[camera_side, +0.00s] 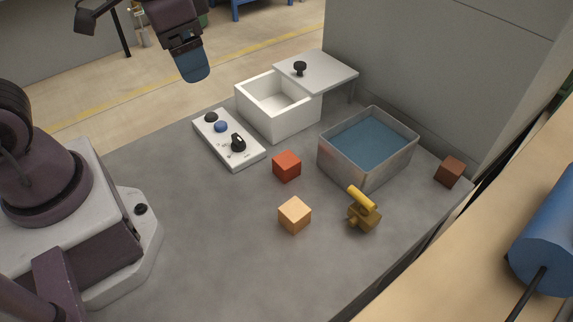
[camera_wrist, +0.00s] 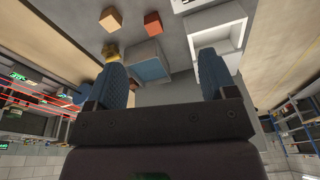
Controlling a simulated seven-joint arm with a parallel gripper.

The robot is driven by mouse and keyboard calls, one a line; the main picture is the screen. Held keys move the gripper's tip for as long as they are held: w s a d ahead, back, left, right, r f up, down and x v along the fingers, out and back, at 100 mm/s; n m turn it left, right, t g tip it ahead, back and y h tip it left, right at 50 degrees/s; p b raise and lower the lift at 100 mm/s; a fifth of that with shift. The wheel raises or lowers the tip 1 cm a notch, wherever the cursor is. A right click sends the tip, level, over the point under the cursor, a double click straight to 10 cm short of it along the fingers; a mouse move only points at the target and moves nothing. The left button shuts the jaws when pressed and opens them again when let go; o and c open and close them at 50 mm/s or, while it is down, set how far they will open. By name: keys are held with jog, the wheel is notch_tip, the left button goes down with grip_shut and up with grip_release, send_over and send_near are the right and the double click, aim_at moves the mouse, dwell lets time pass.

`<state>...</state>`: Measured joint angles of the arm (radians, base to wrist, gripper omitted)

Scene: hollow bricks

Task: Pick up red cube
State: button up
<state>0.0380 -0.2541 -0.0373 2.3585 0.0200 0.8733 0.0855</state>
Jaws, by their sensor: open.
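The red cube (camera_side: 287,166) sits on the grey table, between the button panel and the metal tray. It also shows near the top of the wrist view (camera_wrist: 153,23). My gripper (camera_side: 193,68) is high up at the upper left of the side view, well apart from the cube. In the wrist view its two blue fingers (camera_wrist: 161,62) are spread wide with nothing between them.
A wooden cube (camera_side: 294,215), a yellow-handled brass piece (camera_side: 363,211), a blue-bottomed metal tray (camera_side: 399,158) and a brown cube (camera_side: 450,171) stand around. A white box (camera_side: 289,124) with its lid (camera_side: 325,72) slid aside and a button panel (camera_side: 243,156) lie behind. The front table is clear.

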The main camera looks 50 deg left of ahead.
aim_at(287, 159)
jog(key=w+d+f+m+g, duration=0.1)
jog(key=w+d+f+m, duration=0.2)
jog(key=w+f+m, duration=0.45)
jog(key=w+d+f+m+g, duration=0.1)
jog(key=w+d+f+m, duration=0.2)
jog(key=w+f+m, duration=0.5)
jog(key=shift+m, duration=0.25)
jog(key=f, duration=0.2)
jog(key=s+f, duration=0.1)
jog(key=f, duration=0.4)
jog(key=shift+s+a+f, duration=0.1)
jog(key=shift+s+f, duration=0.2)
jog(key=shift+f, duration=0.1)
jog(key=shift+a+f, duration=0.2)
jog(key=shift+f, duration=1.2)
jog(key=shift+a+f, duration=0.2)
jog(key=shift+f, duration=1.15)
jog(key=shift+c, duration=0.3)
jog(key=c, duration=1.1)
jog(key=shift+r, duration=0.1)
